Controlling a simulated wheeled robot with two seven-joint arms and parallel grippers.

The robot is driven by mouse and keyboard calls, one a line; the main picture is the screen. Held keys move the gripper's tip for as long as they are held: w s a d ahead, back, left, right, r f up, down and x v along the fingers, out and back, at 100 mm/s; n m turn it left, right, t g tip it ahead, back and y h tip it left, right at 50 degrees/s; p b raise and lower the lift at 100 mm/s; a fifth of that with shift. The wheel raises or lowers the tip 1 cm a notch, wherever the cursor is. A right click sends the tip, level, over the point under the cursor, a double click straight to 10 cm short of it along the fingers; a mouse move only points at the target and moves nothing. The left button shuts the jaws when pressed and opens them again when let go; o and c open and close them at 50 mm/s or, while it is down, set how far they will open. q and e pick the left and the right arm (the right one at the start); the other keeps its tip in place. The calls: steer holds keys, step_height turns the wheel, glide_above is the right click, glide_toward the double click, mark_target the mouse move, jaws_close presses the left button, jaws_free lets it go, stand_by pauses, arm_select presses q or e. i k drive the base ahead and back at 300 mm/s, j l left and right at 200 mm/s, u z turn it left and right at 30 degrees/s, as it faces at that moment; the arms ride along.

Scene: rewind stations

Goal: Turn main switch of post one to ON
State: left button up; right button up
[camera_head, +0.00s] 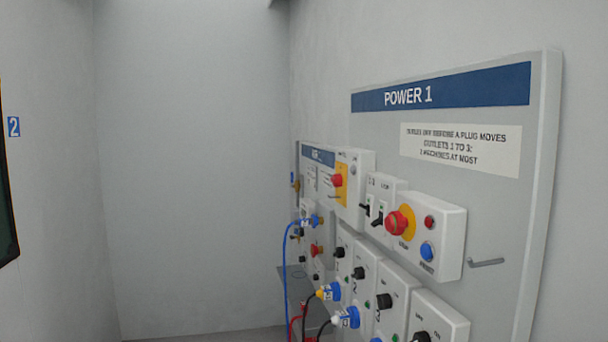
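The grey panel labelled POWER 1 (450,200) stands on the right wall, seen at a steep angle. At its left edge is a white box (356,165) with a red rotary handle (338,181) on a yellow plate (341,194); it looks like the main switch. Its label and handle position are too small to read. Next to it is a white box with two black levers (372,213). Right of that is a box with a red mushroom button (397,223) on yellow, a red lamp (429,222) and a blue button (427,250). Neither of my grippers shows.
Below are white outlet units with black knobs (384,301), some with blue plugs (347,317) and hanging cables. A second panel (318,156) stands farther left, with a blue cable (287,260). A hook (486,262) sticks out at right. The left middle is clear.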

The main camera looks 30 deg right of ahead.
mark_target(336, 180)
steer(key=i, duration=2.15)
steer(key=z, duration=1.75)
steer(key=i+j, duration=0.05)
steer(key=j, duration=0.05)
